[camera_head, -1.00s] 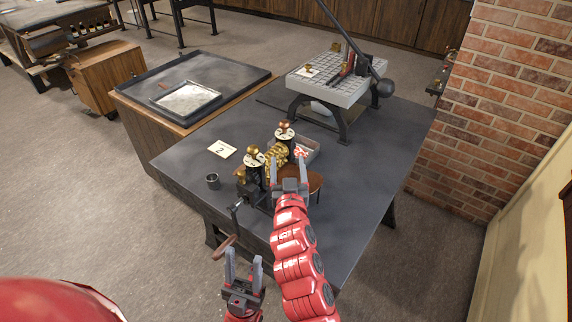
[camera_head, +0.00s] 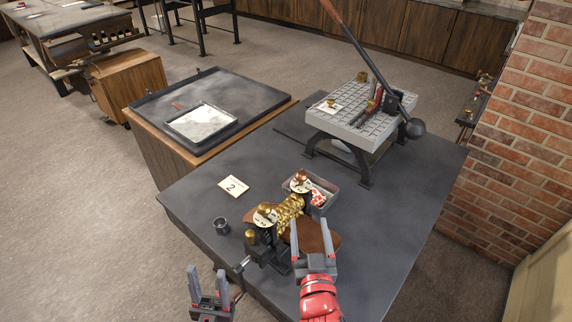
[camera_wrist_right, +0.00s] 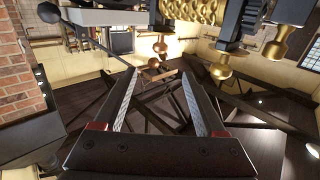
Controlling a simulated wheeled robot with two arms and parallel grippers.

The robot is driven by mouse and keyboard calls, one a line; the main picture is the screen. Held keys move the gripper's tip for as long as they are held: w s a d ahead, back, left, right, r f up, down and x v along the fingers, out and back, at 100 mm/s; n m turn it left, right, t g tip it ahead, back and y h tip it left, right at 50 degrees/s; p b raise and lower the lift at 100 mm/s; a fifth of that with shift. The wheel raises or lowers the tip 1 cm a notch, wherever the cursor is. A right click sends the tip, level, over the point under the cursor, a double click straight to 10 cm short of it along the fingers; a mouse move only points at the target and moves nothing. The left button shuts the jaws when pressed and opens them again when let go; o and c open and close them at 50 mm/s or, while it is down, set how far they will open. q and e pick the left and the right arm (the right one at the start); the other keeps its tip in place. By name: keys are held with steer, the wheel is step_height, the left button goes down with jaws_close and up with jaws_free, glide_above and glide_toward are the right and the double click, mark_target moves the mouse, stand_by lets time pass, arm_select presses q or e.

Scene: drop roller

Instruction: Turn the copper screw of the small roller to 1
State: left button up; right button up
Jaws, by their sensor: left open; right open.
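The small roller (camera_head: 290,209) stands on the dark table, with a gold patterned cylinder between two posts. The copper screw (camera_head: 301,176) tops its far post, above a pale dial. A gold screw (camera_head: 264,210) tops the near post. The dial readings are too small to read. My right gripper (camera_head: 310,226) is open and empty, on the near right side of the roller, apart from the copper screw. In the right wrist view a copper knob (camera_wrist_right: 160,46) shows upside down beyond the open fingers, beside the gold cylinder (camera_wrist_right: 200,10). My left gripper (camera_head: 207,272) is open and empty at the table's front left edge.
A card marked 2 (camera_head: 234,187) and a dark cup (camera_head: 221,226) lie left of the roller. A grey tray (camera_head: 331,187) with a red-and-white item stands behind it. A lever press (camera_head: 363,120) stands at the back. The table's left part is mostly clear.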

mark_target(302, 181)
steer(key=w+p, duration=0.1)
steer(key=w, duration=0.4)
steer(key=w+a+p, duration=0.1)
steer(key=w, duration=0.4)
steer(key=w+a+p, duration=0.1)
steer(key=w, duration=0.5)
steer(key=shift+a+r, duration=0.1)
steer(key=shift+r, duration=0.05)
steer(key=shift+w, duration=0.45)
jaws_close()
